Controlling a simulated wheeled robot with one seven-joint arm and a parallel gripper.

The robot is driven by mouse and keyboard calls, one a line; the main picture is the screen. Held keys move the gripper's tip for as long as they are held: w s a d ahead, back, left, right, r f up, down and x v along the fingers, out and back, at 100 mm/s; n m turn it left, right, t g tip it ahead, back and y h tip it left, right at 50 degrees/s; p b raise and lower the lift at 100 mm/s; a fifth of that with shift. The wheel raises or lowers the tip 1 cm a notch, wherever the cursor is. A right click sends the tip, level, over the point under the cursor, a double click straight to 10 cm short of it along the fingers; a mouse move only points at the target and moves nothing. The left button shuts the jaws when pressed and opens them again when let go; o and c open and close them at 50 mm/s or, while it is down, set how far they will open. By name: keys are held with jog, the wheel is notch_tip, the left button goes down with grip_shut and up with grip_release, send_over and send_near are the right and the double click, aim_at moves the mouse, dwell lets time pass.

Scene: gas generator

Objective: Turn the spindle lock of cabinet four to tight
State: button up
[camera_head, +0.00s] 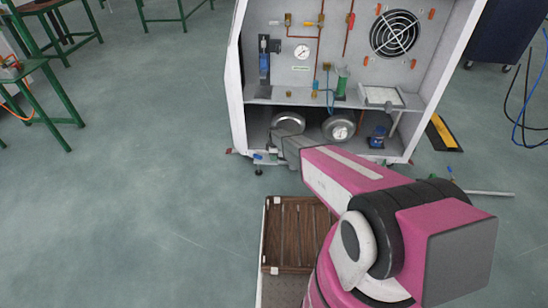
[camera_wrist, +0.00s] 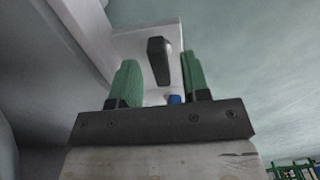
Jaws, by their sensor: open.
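In the wrist view, a dark grey, elongated handle (camera_wrist: 158,52), which looks like the spindle lock, sits on a pale panel (camera_wrist: 125,42). My gripper (camera_wrist: 159,62) has two green fingers, standing apart on either side of the handle. The fingers do not appear to touch the handle; its depth between them cannot be told. In the head view, the grey-walled cabinet (camera_head: 275,40) stands open-fronted at the back. My arm reaches its lower left front edge, and my wrist hides that spot. No cabinet number is readable.
A small blue part (camera_wrist: 174,99) shows between the fingers' bases. Two round metal vessels (camera_head: 339,128) lie on the cabinet's lower level. A wooden slatted crate (camera_head: 290,235) is on the floor below my arm. Green-framed tables (camera_head: 50,110) stand left; the floor between is clear.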

jog(key=shift+f, duration=0.4)
grip_shut()
